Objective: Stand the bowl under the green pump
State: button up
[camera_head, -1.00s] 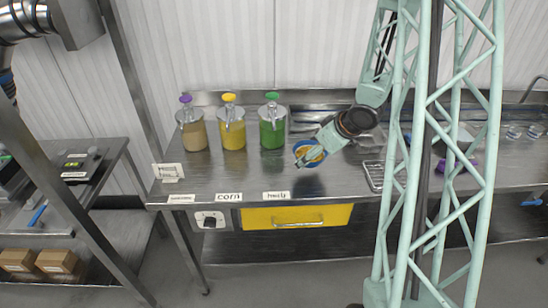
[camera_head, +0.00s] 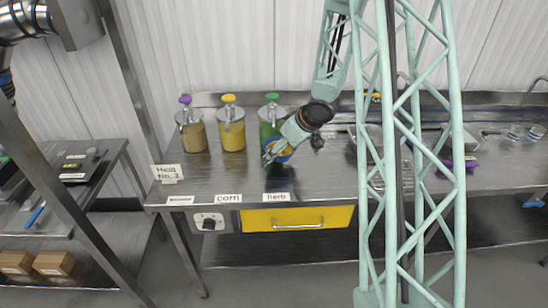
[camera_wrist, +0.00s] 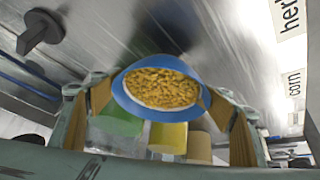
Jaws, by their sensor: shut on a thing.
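The blue bowl (camera_wrist: 123,94) holds yellow-brown grains. My gripper (camera_wrist: 156,101) is shut on it, one finger at each side of the bowl in the wrist view. In the head view the bowl (camera_head: 283,153) is partly hidden by my gripper (camera_head: 271,154) and sits just in front of the green pump (camera_head: 267,128). The green pump has a green knob and stands at the right end of the pump row, its lower right part covered by my gripper and the bowl. I cannot tell whether the bowl touches the table.
The yellow pump (camera_head: 232,132) and the purple-knobbed tan pump (camera_head: 194,134) stand to the left. The "herb" label (camera_head: 276,197) and "corn" label (camera_head: 228,198) lie along the front edge of the steel table (camera_head: 230,178). The front strip is clear.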

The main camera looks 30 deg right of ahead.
jog(key=shift+w+a, duration=0.4)
jog(key=shift+w, duration=0.2)
jog(key=shift+w+a, duration=0.1)
jog(key=shift+w+a+f, duration=0.2)
jog(key=shift+w+a, duration=0.2)
jog(key=shift+w, duration=0.1)
jog(key=shift+d+f+b, duration=0.1)
jog(key=shift+f+b, duration=0.95)
jog(key=shift+f, duration=0.65)
jog(key=shift+s+f, duration=0.1)
jog(key=shift+f, duration=0.05)
jog(key=o, duration=1.1)
jog(key=shift+s+r, duration=0.25)
jog(key=shift+r, duration=0.5)
jog(key=p+v, duration=0.4)
jog(key=v, duration=0.6)
jog(key=shift+s+d+r, duration=0.1)
jog(key=shift+s+r, duration=0.2)
